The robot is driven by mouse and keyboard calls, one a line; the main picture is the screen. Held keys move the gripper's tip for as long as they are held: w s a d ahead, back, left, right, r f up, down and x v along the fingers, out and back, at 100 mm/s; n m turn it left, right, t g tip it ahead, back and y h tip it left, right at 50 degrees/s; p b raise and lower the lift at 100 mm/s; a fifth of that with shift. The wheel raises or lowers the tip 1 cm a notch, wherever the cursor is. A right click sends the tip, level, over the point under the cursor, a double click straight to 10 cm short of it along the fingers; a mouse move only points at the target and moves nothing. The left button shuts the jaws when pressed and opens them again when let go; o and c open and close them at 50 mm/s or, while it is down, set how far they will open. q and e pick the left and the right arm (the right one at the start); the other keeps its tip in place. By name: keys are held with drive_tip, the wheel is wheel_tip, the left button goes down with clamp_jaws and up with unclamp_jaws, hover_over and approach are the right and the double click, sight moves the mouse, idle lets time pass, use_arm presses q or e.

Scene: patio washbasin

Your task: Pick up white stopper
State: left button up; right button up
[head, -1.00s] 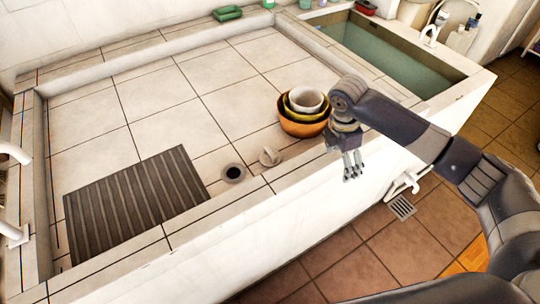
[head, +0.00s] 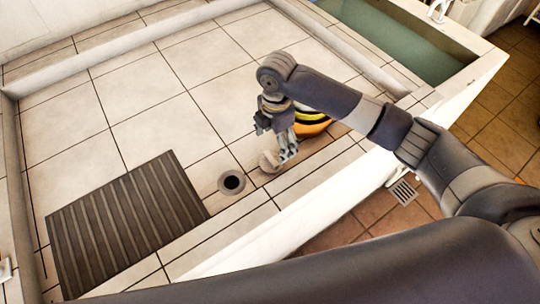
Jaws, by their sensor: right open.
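The white stopper (head: 268,162) is a small pale round piece lying on the tiled basin floor, just right of the dark drain hole (head: 231,182). My right gripper (head: 287,152) is over the basin with its fingers pointing down, open, close beside the stopper on its right. In this view the fingers partly overlap the stopper's right edge, and I cannot tell whether they touch it. My left gripper is not in view.
Stacked bowls, the outer one orange (head: 312,126), stand just behind my right gripper and are partly hidden by it. A dark ribbed mat (head: 125,225) lies left of the drain. The basin's front rim (head: 315,180) runs close by. The tiles behind are clear.

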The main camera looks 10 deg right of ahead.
sight(273, 157)
drive_tip(key=f, duration=0.2)
drive_tip(key=shift+s+f, duration=0.25)
drive_tip(key=shift+f, duration=0.5)
drive_tip(key=f, duration=0.2)
drive_tip(key=f+p, duration=0.1)
drive_tip(key=shift+a+f, duration=0.25)
drive_tip(key=shift+f, duration=0.55)
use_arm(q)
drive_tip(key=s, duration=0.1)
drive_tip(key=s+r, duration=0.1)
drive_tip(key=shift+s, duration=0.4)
use_arm(e)
drive_tip(key=c, duration=1.1)
